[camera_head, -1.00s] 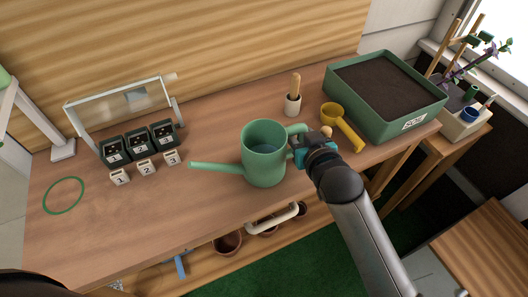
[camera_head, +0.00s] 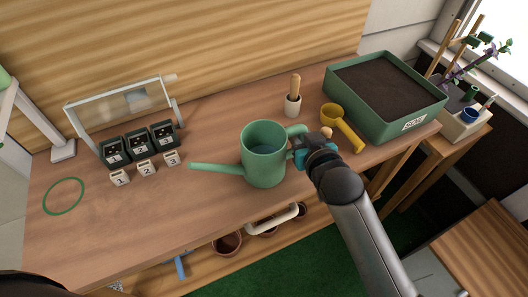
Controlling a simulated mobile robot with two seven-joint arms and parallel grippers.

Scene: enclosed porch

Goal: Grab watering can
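A green watering can (camera_head: 263,158) stands upright on the wooden bench (camera_head: 215,205). Its spout points left and its handle is on the right. My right gripper (camera_head: 302,146) is at the handle, on the can's right side. Its fingers are small and partly hidden by the wrist and handle, so I cannot tell whether they are closed on it. My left gripper is not in view.
A yellow scoop (camera_head: 343,126) lies just right of my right gripper, near a soil tray (camera_head: 385,112). A dibber in a white holder (camera_head: 293,104) stands behind the can. Numbered pots (camera_head: 139,144) and blocks (camera_head: 146,167) stand left. A green ring (camera_head: 64,181) lies far left.

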